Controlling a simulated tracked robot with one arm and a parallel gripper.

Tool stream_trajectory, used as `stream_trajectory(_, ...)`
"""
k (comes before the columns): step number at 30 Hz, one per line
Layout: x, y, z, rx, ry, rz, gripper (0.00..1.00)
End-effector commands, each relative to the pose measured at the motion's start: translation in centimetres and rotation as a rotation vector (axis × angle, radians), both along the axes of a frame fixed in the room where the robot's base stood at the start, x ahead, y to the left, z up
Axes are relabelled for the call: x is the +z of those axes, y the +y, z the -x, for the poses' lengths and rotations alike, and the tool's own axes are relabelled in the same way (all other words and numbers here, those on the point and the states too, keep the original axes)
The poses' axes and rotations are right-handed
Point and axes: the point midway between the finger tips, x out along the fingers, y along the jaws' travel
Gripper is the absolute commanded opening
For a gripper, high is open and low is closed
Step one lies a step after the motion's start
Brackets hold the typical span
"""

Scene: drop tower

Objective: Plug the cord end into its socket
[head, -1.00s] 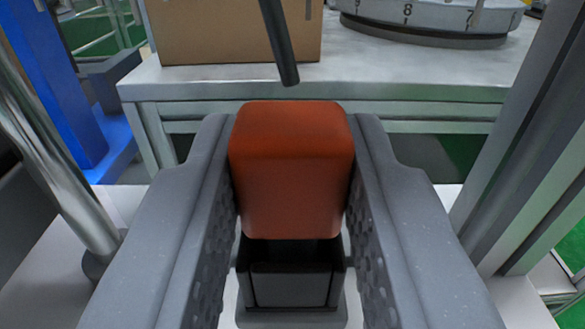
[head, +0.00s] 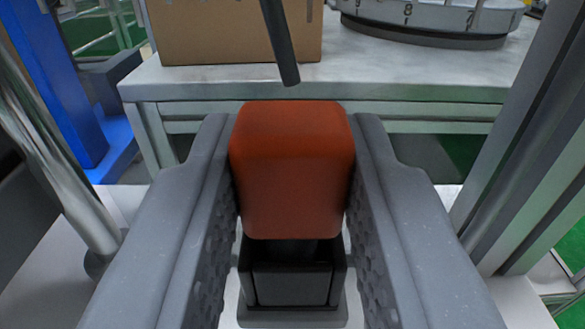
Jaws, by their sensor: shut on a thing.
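The cord end is an orange-red block (head: 292,172) in the middle of the head view. My gripper (head: 292,185) is shut on it, with one grey textured jaw against each side. A black socket (head: 292,285) with a square rim stands just below the block in the picture, on a light surface. A dark part under the block reaches toward the socket's opening. The block hides much of that opening, so I cannot tell how far the dark part sits inside.
A cardboard box (head: 230,30) and a round numbered dial (head: 435,20) stand on a grey table (head: 400,75) behind. A dark rod (head: 280,45) hangs above the block. A metal post (head: 55,150) stands left, a metal frame upright (head: 510,150) right.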

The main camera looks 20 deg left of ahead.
Motion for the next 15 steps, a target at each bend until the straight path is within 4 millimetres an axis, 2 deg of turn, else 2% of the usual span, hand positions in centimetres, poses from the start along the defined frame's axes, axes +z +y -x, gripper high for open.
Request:
stream_trajectory(11, -0.49, -0.03, 0.01, -0.001, 0.002, 0.0, 0.0)
stream_trajectory(12, -0.45, -0.02, 0.0, -0.001, 0.002, 0.0, 0.36)
stream_trajectory(14, -0.44, -0.01, 0.01, 0.0, 0.002, 0.001, 0.5)
stream_trajectory(15, -0.44, -0.01, 0.01, 0.0, 0.002, 0.001, 0.5)
